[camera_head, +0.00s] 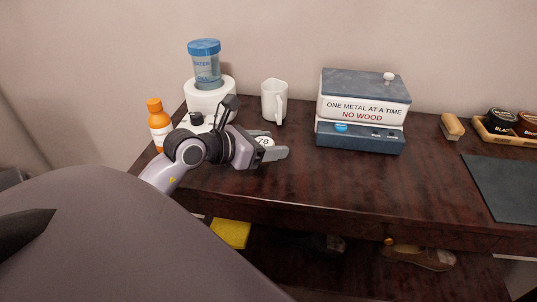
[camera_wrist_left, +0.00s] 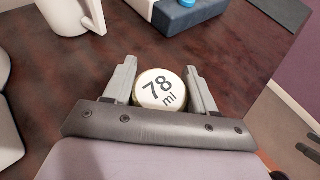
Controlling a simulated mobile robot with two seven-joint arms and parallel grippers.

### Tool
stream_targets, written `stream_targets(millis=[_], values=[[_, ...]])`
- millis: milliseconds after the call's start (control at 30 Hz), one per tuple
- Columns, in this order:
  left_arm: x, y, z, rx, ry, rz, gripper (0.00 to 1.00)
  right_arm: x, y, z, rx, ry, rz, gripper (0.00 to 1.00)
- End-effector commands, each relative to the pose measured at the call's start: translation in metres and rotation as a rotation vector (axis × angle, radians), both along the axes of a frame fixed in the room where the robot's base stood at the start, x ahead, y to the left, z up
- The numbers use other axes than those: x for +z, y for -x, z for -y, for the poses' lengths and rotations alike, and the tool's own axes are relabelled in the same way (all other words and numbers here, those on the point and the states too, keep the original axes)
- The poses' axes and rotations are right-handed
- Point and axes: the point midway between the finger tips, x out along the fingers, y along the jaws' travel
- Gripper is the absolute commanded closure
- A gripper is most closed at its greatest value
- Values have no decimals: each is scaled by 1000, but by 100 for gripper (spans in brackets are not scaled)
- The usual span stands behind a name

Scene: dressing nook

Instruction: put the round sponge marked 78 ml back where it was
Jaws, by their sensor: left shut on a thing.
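The round sponge (camera_wrist_left: 161,90) has a white top marked 78 ml and sits between the fingers of my left gripper (camera_wrist_left: 161,86). In the head view the sponge (camera_head: 264,141) shows partly between the fingers of my left gripper (camera_head: 272,146), over the left part of the dark wooden table. The gripper is shut on it. I cannot tell whether the sponge touches the table top. My right gripper is not in view.
A white mug (camera_head: 273,101) stands behind the gripper. A blue-lidded water container (camera_head: 206,66) stands on a white round base (camera_head: 211,97). An orange bottle (camera_head: 158,122) is at left. A boxy machine (camera_head: 361,112) stands right of the mug. Bare table (camera_head: 350,180) lies in front.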

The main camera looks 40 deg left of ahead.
Motion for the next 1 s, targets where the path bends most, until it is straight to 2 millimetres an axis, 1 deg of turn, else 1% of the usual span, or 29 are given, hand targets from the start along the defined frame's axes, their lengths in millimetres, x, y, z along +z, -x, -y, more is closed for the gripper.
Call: stream_targets(millis=[33, 133, 400, 533, 567, 600, 633, 867, 1000], values=[[-12, 0, 0, 0, 2, -4, 73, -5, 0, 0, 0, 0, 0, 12], [-25, 0, 0, 0, 1, -3, 73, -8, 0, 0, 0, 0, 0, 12], [-25, 0, 0, 0, 0, 0, 73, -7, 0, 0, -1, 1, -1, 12], [-29, 0, 0, -1, 1, 0, 73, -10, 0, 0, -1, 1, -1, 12], [-28, 0, 0, -1, 1, 1, 34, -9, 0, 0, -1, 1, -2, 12], [-28, 0, 0, -1, 0, 0, 21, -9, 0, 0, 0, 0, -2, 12], [-28, 0, 0, -1, 1, 0, 19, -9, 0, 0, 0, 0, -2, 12], [-28, 0, 0, -1, 0, 0, 19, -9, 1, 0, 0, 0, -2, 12], [-22, 0, 0, 0, 0, 0, 19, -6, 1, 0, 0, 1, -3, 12]])
